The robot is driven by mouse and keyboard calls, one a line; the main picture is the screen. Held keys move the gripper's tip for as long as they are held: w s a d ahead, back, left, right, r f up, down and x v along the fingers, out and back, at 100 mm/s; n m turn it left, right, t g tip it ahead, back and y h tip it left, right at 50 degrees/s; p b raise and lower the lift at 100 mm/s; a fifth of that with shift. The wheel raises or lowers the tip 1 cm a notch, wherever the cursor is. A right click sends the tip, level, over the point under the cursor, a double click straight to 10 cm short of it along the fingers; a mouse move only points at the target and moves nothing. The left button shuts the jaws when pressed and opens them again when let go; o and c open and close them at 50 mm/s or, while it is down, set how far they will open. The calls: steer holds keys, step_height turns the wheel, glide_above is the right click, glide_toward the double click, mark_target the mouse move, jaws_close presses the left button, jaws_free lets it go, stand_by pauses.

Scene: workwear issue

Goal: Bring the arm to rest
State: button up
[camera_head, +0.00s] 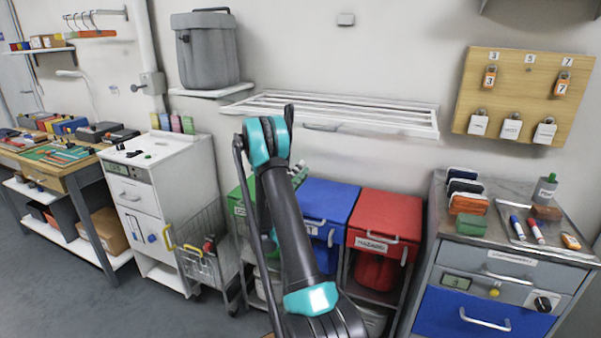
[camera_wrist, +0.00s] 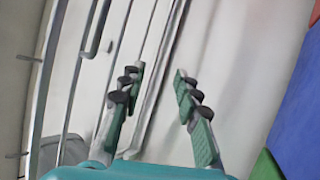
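My gripper (camera_wrist: 158,76) shows in the wrist view with its two green-padded fingers apart and nothing between them. In the head view my arm (camera_head: 285,215) rises dark grey with teal joints in front of the bins. My gripper is mostly hidden behind the arm there; a small part of its fingers (camera_head: 299,173) shows just right of the upper joint. It is above the bins and below the white slatted wall rack (camera_head: 340,112). The rack's bars also show in the wrist view (camera_wrist: 160,60), beyond the fingers.
A blue bin (camera_head: 330,196) and a red bin (camera_head: 387,212) stand behind my arm, a green one (camera_head: 240,205) to its left. A wire cart (camera_head: 205,262) stands left, a drawer cabinet (camera_head: 480,300) right. A pegboard with padlocks (camera_head: 525,95) hangs at upper right. Floor at lower left is clear.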

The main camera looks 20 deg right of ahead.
steer(key=s+f+g+y, duration=0.2)
steer(key=s+f+y, duration=0.1)
steer(key=s+y, duration=0.95)
steer(key=s+a+f+y, duration=0.4)
steer(key=s+a+y, duration=0.2)
steer(key=s+a, duration=0.4)
steer(key=s+a+f+y, duration=0.5)
steer(key=s+a, duration=0.5)
steer(key=a, duration=0.2)
steer(key=shift+s+a+f+t+y, duration=0.15)
steer(key=shift+a+f+t+y, duration=0.15)
steer(key=shift+y, duration=0.25)
